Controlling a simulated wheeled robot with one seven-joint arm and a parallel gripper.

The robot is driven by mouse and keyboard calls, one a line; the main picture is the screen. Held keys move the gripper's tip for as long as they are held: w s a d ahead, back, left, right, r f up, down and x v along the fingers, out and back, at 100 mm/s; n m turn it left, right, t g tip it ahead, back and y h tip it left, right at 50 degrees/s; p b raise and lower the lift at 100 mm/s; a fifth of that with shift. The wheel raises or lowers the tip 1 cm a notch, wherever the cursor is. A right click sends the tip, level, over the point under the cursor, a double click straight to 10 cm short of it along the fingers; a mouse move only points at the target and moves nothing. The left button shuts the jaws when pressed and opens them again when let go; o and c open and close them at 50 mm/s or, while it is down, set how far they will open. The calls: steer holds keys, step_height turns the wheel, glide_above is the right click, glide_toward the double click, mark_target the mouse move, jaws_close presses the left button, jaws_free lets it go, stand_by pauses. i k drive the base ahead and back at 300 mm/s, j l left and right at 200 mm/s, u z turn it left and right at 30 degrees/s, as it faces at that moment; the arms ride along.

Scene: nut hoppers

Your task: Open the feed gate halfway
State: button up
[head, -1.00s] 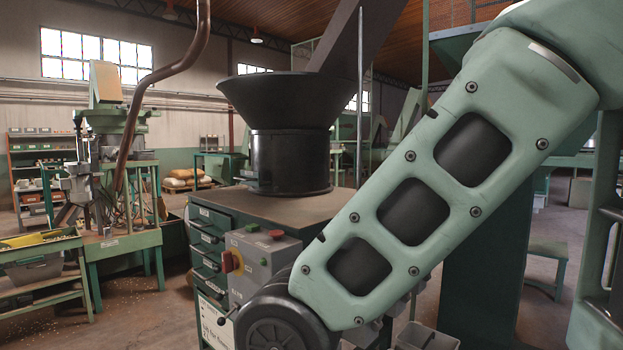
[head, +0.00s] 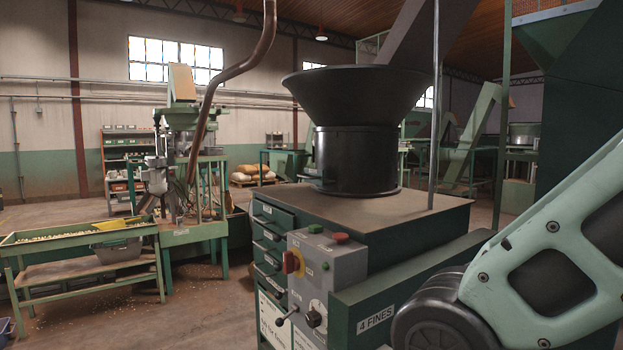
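A wide black hopper (head: 352,95) stands on a black drum (head: 352,160) on top of a green cabinet machine (head: 415,212). I cannot make out which part is the feed gate. A small fitting (head: 312,180) sticks out low on the drum's left side. My arm crosses the lower right, beside the cabinet. My gripper is outside the view.
A green trough table (head: 75,238) with pale nuts and a grey bin (head: 117,248) stands at left. Another green machine (head: 185,150) is behind it. A low green beam labelled "4 FINES" (head: 376,317) runs right of the control box. Floor is open between trough and cabinet.

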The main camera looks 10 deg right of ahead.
mark_target(310, 175)
steer(key=j+u, duration=0.2)
steer(key=u, duration=0.3)
steer(key=i+j+u, duration=0.1)
steer(key=u, duration=0.35)
steer(key=i+j+z, duration=0.15)
steer(key=i, duration=0.35)
steer(key=j, duration=0.1)
